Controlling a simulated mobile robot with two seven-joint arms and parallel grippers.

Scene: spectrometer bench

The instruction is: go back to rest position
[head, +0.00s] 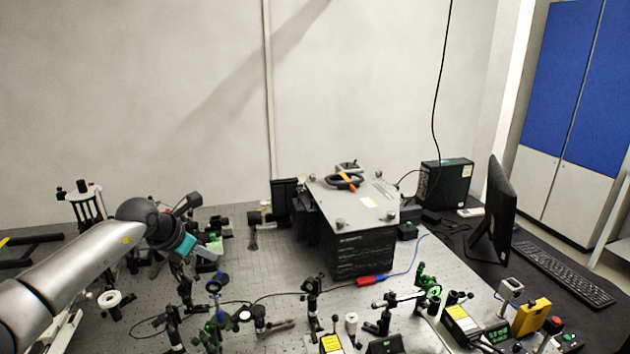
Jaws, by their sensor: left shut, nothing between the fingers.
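My left arm comes in from the lower left, a silver link ending in a dark rounded wrist. My left gripper (207,253) is at the end of this wrist, near the teal band, above the left part of the optical bench (270,285). It is small and partly lost among the optics mounts behind it. It is shut and I see nothing held in it. My right gripper is not in this view.
A black spectrometer box (362,253) with a grey lid stands mid-bench. Several post-mounted optics (312,300) crowd the front. A monitor (495,215), keyboard (563,272) and yellow box (531,317) are at the right. A black cable (436,90) hangs from above.

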